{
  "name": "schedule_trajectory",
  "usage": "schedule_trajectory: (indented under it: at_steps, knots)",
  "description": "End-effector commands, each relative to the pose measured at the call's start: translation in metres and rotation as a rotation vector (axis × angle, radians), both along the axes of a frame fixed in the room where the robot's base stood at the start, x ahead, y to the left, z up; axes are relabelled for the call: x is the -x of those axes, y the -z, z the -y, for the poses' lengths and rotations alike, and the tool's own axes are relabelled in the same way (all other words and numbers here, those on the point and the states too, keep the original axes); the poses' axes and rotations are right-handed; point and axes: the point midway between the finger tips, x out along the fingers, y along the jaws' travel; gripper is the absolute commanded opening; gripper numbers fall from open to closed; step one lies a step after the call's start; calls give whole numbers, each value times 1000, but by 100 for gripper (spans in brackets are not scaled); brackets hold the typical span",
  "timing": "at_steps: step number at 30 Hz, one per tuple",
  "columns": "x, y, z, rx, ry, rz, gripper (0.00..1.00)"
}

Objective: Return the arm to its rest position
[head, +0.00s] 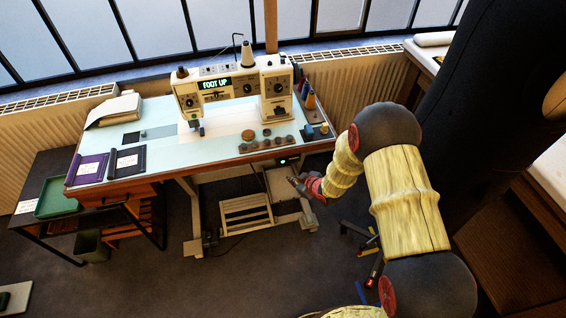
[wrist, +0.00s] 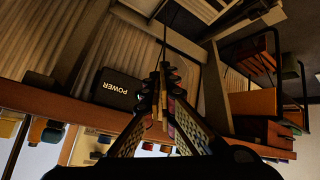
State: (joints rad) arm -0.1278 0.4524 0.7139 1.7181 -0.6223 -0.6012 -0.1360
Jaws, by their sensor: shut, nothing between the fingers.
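My gripper (head: 298,184) is at the end of my bent arm in the head view, in front of the sewing table's front edge and lower than its top. In the wrist view my gripper (wrist: 163,72) has its fingers together with nothing between them. The fingers point toward the space under the table, near a dark box marked POWER (wrist: 118,90). No contact with the table shows.
A treadle (head: 246,213) is below. A dark dress form (head: 480,90) stands at right.

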Motion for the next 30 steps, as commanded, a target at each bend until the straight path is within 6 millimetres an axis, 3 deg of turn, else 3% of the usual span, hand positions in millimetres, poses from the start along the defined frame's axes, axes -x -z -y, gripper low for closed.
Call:
schedule_trajectory:
  at_steps: [15,19,25,28,30]
  knots:
    - [1,0,0,-1,2,-2,0]
    - [8,12,10,34,26,-54,0]
    - [62,53,57,160,149,-282,0]
    - [90,46,82,223,231,-390,0]
    - [105,28,99,257,294,-451,0]
